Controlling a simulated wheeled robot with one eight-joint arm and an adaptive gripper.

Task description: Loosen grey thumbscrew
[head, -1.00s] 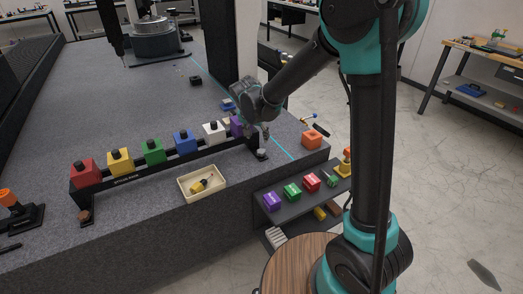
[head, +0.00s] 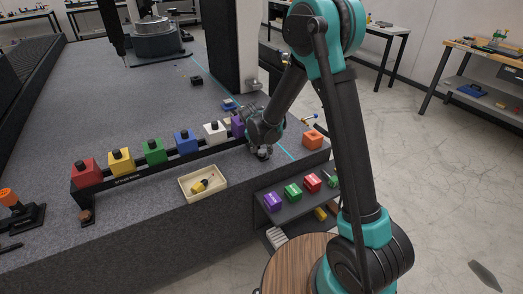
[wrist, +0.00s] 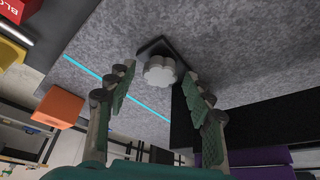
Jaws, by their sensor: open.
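The grey thumbscrew (wrist: 159,70), a pale scalloped knob, sits on a small dark base plate (wrist: 150,46) on the granite bed. In the head view, the thumbscrew (head: 265,153) stands at the right end of the dark rail, partly hidden by my gripper (head: 262,146). In the wrist view my gripper (wrist: 156,77) is open, with one finger on each side of the knob in the picture. A gap shows between each fingertip and the knob. I cannot tell whether the tips have reached its height.
The dark rail (head: 130,181) carries red, yellow, green, blue, white and purple blocks. An orange block (head: 312,140) sits to the right near the bed's edge. A cream tray (head: 203,195) holds a yellow-handled tool. A shelf (head: 315,199) with coloured blocks is below.

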